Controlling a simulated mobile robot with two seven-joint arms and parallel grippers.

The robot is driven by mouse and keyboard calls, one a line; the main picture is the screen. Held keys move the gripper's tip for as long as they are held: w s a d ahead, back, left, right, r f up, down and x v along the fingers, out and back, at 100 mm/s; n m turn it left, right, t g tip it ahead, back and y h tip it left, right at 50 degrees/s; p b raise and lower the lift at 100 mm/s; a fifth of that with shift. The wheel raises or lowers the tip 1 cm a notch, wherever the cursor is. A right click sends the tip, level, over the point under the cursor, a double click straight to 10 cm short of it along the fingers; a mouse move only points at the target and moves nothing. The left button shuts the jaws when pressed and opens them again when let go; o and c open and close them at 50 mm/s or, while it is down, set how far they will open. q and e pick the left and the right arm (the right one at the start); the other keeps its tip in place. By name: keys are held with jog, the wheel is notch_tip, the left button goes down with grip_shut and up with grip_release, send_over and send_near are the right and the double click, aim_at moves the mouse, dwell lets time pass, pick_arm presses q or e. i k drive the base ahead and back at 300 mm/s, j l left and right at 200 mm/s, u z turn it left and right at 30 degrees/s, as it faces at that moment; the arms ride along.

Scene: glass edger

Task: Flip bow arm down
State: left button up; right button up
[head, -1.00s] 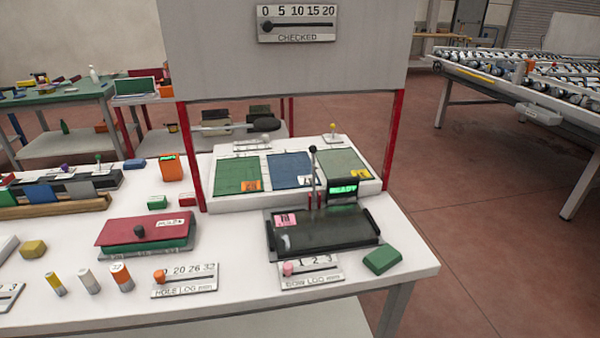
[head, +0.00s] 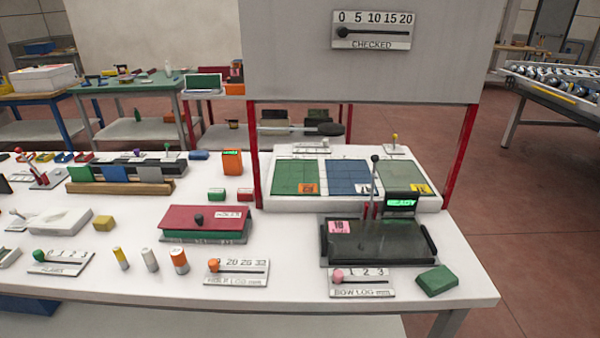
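A dark glass plate in a black tray (head: 432,246) sits at the right of the white table, with a pink label (head: 340,227) on the plate. A thin upright lever with a dark ball knob (head: 375,159) stands at the tray's back edge, beside short red posts. It looks like the bow arm, though no label on it is readable. A small screen reading READY (head: 402,203) stands right of it. A slider plate marked BOW LOG (head: 362,291) lies in front, its pink knob at the left end. Neither of my grippers is in view.
A board with green and blue panels (head: 296,177) stands behind, under a grey panel on red posts (head: 466,150). A red-lidded box (head: 205,221) and another slider plate (head: 236,271) stand to the left.

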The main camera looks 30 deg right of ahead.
aim_at(374, 159)
jog(key=l+u, duration=0.1)
jog(key=u, duration=0.3)
jog(key=l+u, duration=0.1)
jog(key=u, duration=0.25)
jog(key=l+u, duration=0.1)
jog(key=u, duration=0.3)
jog(key=k+l+u, duration=0.1)
jog(key=u, duration=0.25)
jog(key=k+l, duration=0.3)
jog(key=l, duration=0.2)
jog(key=k+l, duration=0.3)
jog(key=l, duration=0.2)
jog(key=k+l, duration=0.3)
jog(key=l, duration=0.2)
jog(key=k+l, duration=0.35)
jog(key=l, duration=0.15)
jog(key=k+l, duration=0.3)
jog(key=l, duration=0.2)
jog(key=k+l, duration=0.3)
jog(key=l, duration=0.2)
jog(key=k+l, duration=0.3)
jog(key=l, duration=0.2)
jog(key=i+l+u, duration=0.3)
jog(key=i+l, duration=0.15)
jog(key=i+l+u, duration=0.25)
jog(key=l, duration=0.4)
jog(key=i+j, duration=0.05)
jog(key=i, duration=0.05)
